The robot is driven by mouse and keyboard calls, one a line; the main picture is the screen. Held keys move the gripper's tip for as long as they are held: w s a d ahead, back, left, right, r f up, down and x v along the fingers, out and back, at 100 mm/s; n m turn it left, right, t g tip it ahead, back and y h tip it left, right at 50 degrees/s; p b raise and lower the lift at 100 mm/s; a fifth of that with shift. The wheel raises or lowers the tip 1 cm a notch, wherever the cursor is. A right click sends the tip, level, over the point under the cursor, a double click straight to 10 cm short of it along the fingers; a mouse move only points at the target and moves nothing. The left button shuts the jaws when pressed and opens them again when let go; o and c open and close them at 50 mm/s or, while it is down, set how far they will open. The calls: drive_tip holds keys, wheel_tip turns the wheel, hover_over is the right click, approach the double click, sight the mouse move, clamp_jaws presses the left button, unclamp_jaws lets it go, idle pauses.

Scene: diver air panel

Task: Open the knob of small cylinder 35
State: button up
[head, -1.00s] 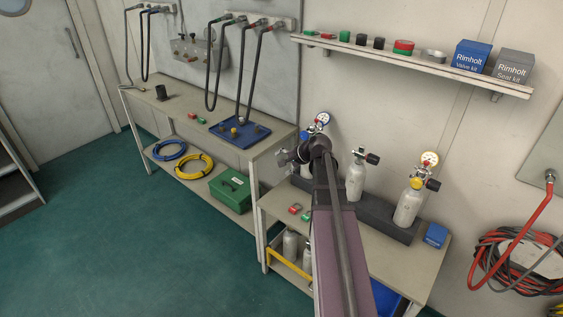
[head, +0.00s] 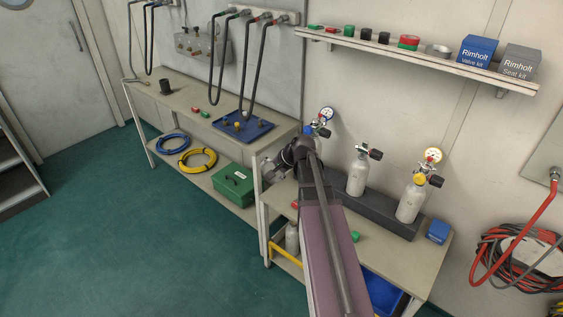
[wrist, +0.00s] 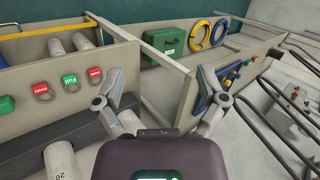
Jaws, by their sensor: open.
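Three small grey cylinders stand in a dark rack (head: 382,213) on the right bench. The middle one (head: 356,177) has a black knob on its valve. The right one (head: 409,204) has a yellow part and a white gauge (head: 433,155). The left one is mostly hidden behind my arm; its blue part and gauge (head: 326,114) show. I cannot read 35 on any. In the wrist view a cylinder marked 20 (wrist: 62,160) shows at lower left, and another (wrist: 130,120) is partly hidden by my gripper. My gripper (wrist: 168,95) is open and empty, left of the rack in the head view.
Red and green tags (wrist: 68,83) lie on the bench. A yellow-railed rack below holds cylinders (head: 291,237). The left bench carries a blue tray (head: 240,126), with a green box (head: 232,185) below. A shelf (head: 430,64) hangs above.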

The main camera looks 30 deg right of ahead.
drive_tip(key=s+a+f+n+g+h, duration=0.2)
drive_tip(key=s+a+n, duration=0.3)
drive_tip(key=s+a, duration=0.3)
drive_tip(key=s+a+f+n+g+h, duration=0.2)
drive_tip(key=s+a+n+g, duration=0.2)
drive_tip(key=a, duration=0.5)
drive_tip(key=s+n, duration=0.2)
drive_tip(key=s, duration=0.1)
drive_tip(key=shift+s+a, duration=0.2)
drive_tip(key=shift+s, duration=0.15)
drive_tip(key=c, duration=0.5)
